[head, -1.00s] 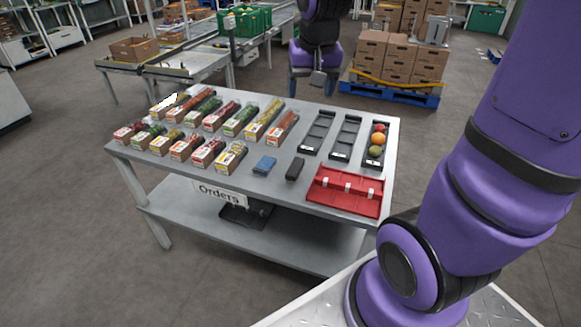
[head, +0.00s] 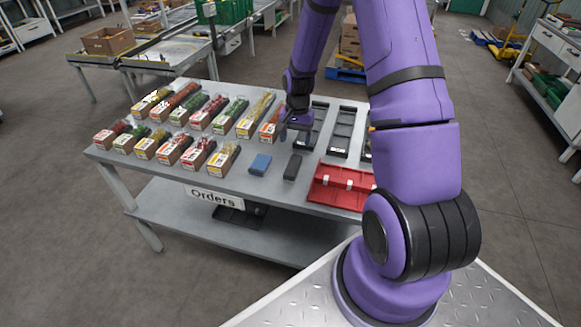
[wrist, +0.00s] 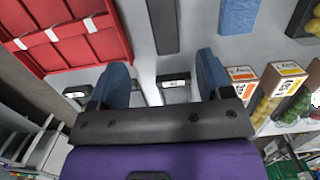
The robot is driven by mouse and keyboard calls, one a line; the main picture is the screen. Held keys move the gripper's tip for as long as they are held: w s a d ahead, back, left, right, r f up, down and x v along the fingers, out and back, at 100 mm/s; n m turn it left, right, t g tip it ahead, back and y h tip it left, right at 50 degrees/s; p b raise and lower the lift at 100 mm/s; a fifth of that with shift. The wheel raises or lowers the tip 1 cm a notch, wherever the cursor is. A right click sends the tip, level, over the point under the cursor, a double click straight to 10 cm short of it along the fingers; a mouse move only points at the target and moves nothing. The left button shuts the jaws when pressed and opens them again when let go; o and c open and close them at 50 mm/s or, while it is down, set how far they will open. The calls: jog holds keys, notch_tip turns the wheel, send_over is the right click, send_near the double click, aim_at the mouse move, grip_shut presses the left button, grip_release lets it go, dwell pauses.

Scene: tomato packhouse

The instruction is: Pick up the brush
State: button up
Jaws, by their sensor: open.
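The likely brush is a dark grey, narrow block (head: 293,167) lying flat on the table, right of a blue block and left of the red holder. Its bristles cannot be made out. In the wrist view it is a dark bar (wrist: 163,24) at the top, roughly in line with the gap between my fingers. My gripper (head: 296,130) hangs over the table behind it, near the tomato packs and black trays. In the wrist view my gripper (wrist: 163,72) is open, its two blue fingers apart with nothing between them.
The blue block (head: 260,164) lies left of the dark block. The red holder (head: 338,190) stands to the right. Black trays (head: 342,132) are at the back right. Rows of tomato packs (head: 222,158) fill the left of the table (head: 240,184).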

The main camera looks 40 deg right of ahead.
aim_at(293, 164)
jog(key=f, duration=0.7)
jog(key=a+f, duration=0.1)
jog(key=f, duration=0.3)
jog(key=shift+f, duration=0.15)
jog(key=c, duration=1)
